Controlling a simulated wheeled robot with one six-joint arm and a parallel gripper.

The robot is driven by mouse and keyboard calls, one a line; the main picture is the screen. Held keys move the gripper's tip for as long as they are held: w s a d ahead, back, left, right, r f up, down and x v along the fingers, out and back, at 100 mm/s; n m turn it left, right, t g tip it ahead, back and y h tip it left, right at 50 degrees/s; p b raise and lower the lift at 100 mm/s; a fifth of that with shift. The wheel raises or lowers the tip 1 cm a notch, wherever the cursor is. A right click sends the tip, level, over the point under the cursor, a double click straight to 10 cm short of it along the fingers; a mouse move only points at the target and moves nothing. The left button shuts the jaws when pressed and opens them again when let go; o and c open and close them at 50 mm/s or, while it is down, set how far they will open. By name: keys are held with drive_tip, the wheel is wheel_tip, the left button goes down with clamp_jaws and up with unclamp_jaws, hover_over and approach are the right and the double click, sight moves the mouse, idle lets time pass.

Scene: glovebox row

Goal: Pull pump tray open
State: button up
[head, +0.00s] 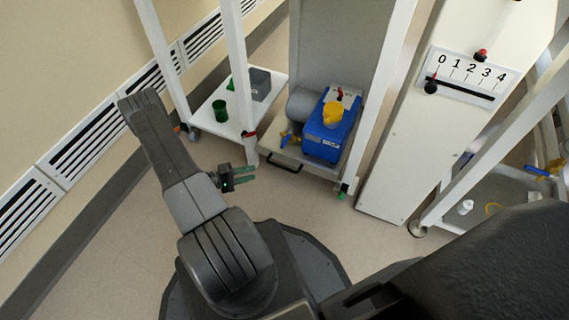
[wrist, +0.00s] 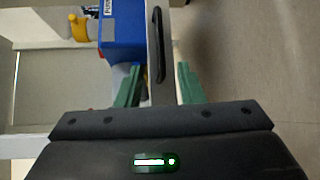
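The pump tray (head: 306,166) is a low sliding shelf with a black bar handle (head: 284,163) on its front edge. It carries a blue pump (head: 325,135) with a yellow part on top and a grey cylinder. My gripper (head: 250,174) has green fingers, spread apart and empty, a little left of the handle in the head view. In the wrist view the fingers (wrist: 158,75) sit either side of the lower end of the handle (wrist: 158,42); I cannot tell the depth between them. The blue pump (wrist: 122,28) shows at upper left there.
A white low shelf (head: 208,112) with a green cup (head: 220,110) and a grey box (head: 260,84) stands left of the tray. A white post (head: 240,80) stands between them. A white panel (head: 405,150) rises at right. Floor (head: 310,205) in front is clear.

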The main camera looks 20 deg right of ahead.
sight(282, 166)
drive_tip(key=d+b, duration=0.1)
drive_tip(key=d, duration=0.3)
drive_tip(key=s+d+f+b, duration=0.1)
drive_tip(key=d, duration=0.4)
drive_tip(key=d+f+b, duration=0.1)
drive_tip(key=d, duration=0.3)
drive_tip(key=shift+s+d+b, duration=0.15)
drive_tip(key=shift+b, duration=0.15)
clamp_jaws()
